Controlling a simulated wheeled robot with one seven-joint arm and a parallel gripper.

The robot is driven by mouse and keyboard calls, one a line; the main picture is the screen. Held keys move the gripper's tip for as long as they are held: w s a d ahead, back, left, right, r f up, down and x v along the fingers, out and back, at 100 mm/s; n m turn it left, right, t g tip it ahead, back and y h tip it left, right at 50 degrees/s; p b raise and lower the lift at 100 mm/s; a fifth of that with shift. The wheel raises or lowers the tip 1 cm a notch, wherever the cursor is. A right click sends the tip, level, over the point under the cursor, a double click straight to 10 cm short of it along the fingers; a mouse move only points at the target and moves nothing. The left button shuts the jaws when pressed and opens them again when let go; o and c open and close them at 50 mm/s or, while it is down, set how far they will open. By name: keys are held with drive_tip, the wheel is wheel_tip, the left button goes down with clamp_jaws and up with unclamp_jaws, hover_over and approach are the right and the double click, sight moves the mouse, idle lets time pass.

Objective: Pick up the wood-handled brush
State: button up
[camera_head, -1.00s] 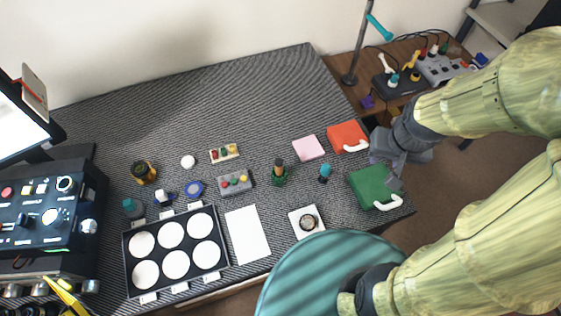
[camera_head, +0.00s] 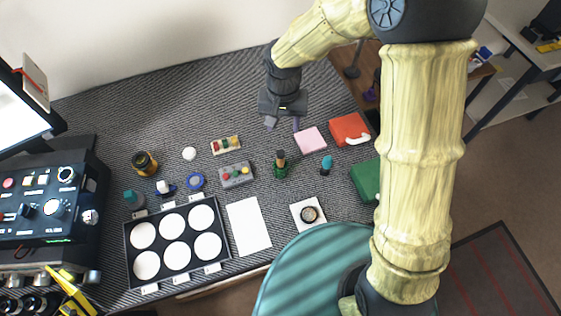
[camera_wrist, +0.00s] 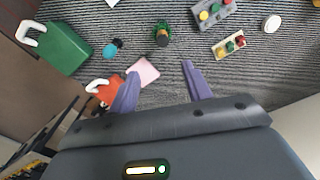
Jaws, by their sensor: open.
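A brown, wood-coloured handle, which looks like the brush (camera_head: 281,156), stands upright in a small green holder (camera_head: 281,171) in the middle right of the mat. Its lower end is hidden in the holder. In the wrist view the brush (camera_wrist: 162,38) and the green holder (camera_wrist: 163,28) are near the top middle, beyond the fingertips. My gripper (camera_head: 283,124) is open and empty, with its fingers pointing down, on the far side of the brush and apart from it. In the wrist view my gripper (camera_wrist: 160,74) has its two purple-grey fingers spread.
A pink pad (camera_head: 311,140), a red case (camera_head: 348,129), a teal-topped item (camera_head: 326,165) and a green case (camera_head: 366,180) lie right of the brush. A grey block with coloured knobs (camera_head: 236,175) lies left. A black tray (camera_head: 182,206) stands front left. The far mat is clear.

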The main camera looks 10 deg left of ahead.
sight(281, 153)
drive_tip(key=shift+s+a+f, duration=0.1)
drive_tip(key=shift+a+f, duration=0.05)
drive_tip(key=shift+a, duration=0.4)
wheel_tip(281, 153, down, 12)
drive_tip(key=shift+f+p, duration=0.1)
drive_tip(key=shift+p, duration=0.65)
drive_tip(key=f, duration=0.1)
drive_tip(key=f+p, duration=0.1)
drive_tip(key=f, duration=0.2)
drive_tip(key=shift+w+d+f+p, duration=0.1)
drive_tip(key=shift+w+d+p, duration=0.15)
drive_tip(key=shift+p, duration=0.05)
drive_tip(key=shift+s+f, duration=0.2)
drive_tip(key=shift+f, duration=0.25)
drive_tip(key=shift+w, duration=0.1)
